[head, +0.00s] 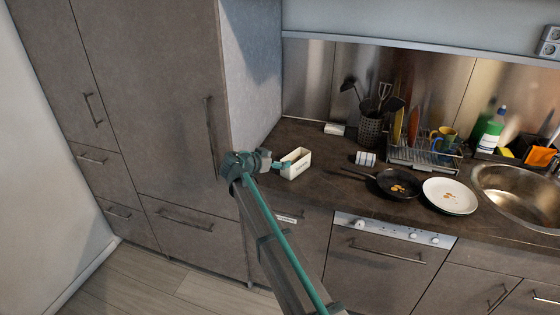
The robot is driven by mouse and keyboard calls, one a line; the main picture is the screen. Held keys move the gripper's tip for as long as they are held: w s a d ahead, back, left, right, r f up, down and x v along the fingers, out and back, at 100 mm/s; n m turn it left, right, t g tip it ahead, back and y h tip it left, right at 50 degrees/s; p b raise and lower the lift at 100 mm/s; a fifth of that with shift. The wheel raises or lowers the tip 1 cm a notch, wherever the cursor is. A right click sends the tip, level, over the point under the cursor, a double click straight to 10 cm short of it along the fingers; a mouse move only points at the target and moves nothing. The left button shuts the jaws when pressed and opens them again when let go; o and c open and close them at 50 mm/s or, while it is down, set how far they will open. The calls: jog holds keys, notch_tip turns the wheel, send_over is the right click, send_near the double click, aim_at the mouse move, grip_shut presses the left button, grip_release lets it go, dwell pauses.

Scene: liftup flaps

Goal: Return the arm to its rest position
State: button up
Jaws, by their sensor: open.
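My arm reaches up from the bottom of the head view, and my gripper (279,162) is at its end, turned to the right. It is open, small in the picture, and I see nothing held in it. In the picture the gripper lies just left of a cream open-topped box (296,165) on the counter's left end. I cannot tell whether it touches the box. My arm covers part of the lower cabinets.
A tall grey cabinet (165,110) stands left of the gripper. The dark counter (335,190) carries a utensil holder (370,131), a dish rack (420,154), a frying pan (398,184) with food, a white plate (449,196) and a steel sink (522,195).

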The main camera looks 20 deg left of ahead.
dwell(0.4)
jog(key=s+d+f+n+g+p, duration=0.1)
jog(key=s+d+f+n+g, duration=0.25)
jog(key=d+f, duration=0.45)
jog(key=s+d+f+n+g, duration=0.2)
jog(key=s+d+f+n, duration=0.25)
jog(key=f, duration=0.65)
jog(key=s+d+f+g+p, duration=0.1)
jog(key=s+d+f+g, duration=0.1)
jog(key=s+d+f, duration=0.4)
jog(key=s+d+f+g+p, duration=0.1)
jog(key=s+d+f+g, duration=0.2)
jog(key=d, duration=0.5)
jog(key=s+d+f+g+p, duration=0.1)
jog(key=s+d+f, duration=0.3)
jog(key=d+f, duration=0.25)
jog(key=s+d+f+m+g+y+p, duration=0.1)
jog(key=s+d+g+p, duration=0.1)
jog(key=s+d, duration=0.6)
jog(key=s+d+f+m+g+y+p, duration=0.1)
jog(key=s+d+f+m+g+p, duration=0.1)
jog(key=s+d, duration=0.6)
jog(key=s+d+f+m+g+y+p, duration=0.1)
jog(key=s+d+g, duration=0.3)
jog(key=s, duration=1.4)
jog(key=d, duration=0.4)
jog(key=shift+s+f+m+y+p, duration=0.15)
jog(key=shift+s+m+y+p, duration=0.05)
jog(key=shift+m+y+p, duration=0.2)
